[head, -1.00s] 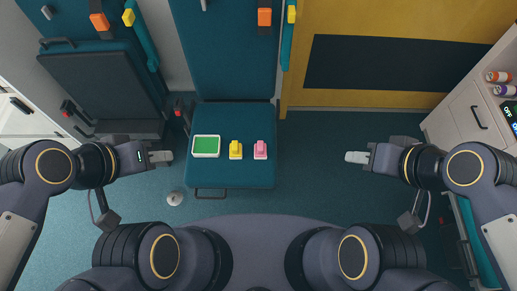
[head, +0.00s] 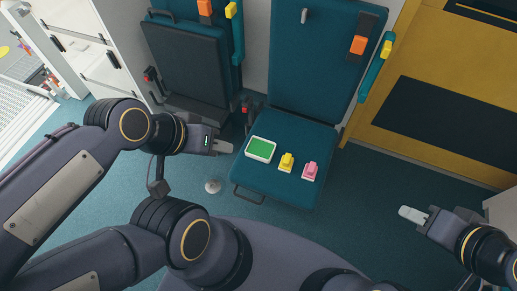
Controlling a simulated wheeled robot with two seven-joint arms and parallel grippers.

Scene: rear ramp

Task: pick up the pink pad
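The pink pad (head: 310,170) lies on the teal seat (head: 268,186), at the right end of a row. A yellow pad (head: 287,162) sits just left of it, and a white tray with a green top (head: 260,149) is further left. My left gripper (head: 222,147) is left of the seat, near the green-topped tray and apart from it. My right gripper (head: 412,214) is right of the seat, well apart from the pink pad. Both grippers look empty; the gap between the fingers of each cannot be made out.
The seat's teal backrest (head: 310,60) rises behind the pads. A folded dark seat (head: 187,75) stands at the back left. A yellow panel with a dark mat (head: 440,120) is at the right. Teal floor (head: 365,200) is clear between the seat and my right gripper.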

